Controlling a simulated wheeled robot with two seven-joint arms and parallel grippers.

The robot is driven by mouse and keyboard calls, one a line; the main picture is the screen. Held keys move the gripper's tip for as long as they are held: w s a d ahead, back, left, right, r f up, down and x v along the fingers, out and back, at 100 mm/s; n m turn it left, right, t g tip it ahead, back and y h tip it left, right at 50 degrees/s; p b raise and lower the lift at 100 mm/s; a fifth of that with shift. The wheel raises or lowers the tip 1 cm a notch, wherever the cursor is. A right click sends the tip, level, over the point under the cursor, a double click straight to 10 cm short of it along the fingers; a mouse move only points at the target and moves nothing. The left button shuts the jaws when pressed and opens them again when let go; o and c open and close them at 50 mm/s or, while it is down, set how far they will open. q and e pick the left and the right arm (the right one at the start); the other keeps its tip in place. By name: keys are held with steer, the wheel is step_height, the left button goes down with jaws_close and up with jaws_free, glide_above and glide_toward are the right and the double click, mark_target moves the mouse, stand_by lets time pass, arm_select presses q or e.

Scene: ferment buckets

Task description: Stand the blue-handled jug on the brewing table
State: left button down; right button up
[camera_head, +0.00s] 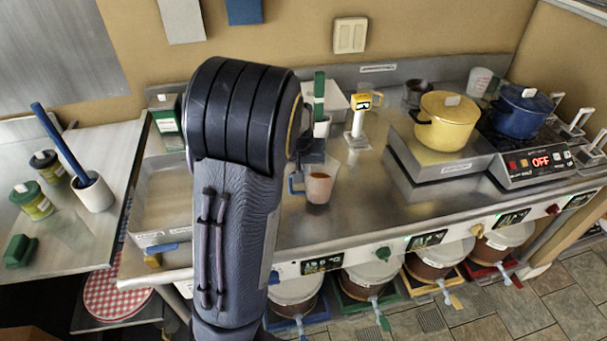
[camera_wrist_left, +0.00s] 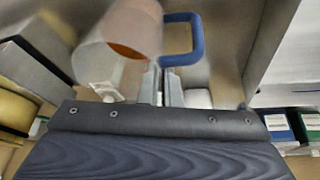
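The blue-handled jug (camera_head: 319,187) is a clear cup with orange-brown contents. In the head view it is just below my left gripper (camera_head: 311,160), over the front part of the brewing table (camera_head: 370,217), with its blue handle on its left. In the left wrist view the jug (camera_wrist_left: 120,45) is close and tilted in the picture. There the left fingers (camera_wrist_left: 162,84) are close together, with their tips at the near bar of the handle, and look shut on it. I cannot tell whether the jug's base touches the table. My right gripper is not in view.
A yellow pot (camera_head: 447,122) and a blue pot (camera_head: 521,110) stand at the right. A yellow-topped tap stand (camera_head: 358,125) is behind the jug. A shallow metal tray (camera_head: 160,190) lies left, partly behind my arm. Bare table lies right of the jug. Several buckets are below.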

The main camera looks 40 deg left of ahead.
arm_select(q)
steer(key=shift+f, duration=1.35)
steer(key=c, duration=1.6)
jaws_free()
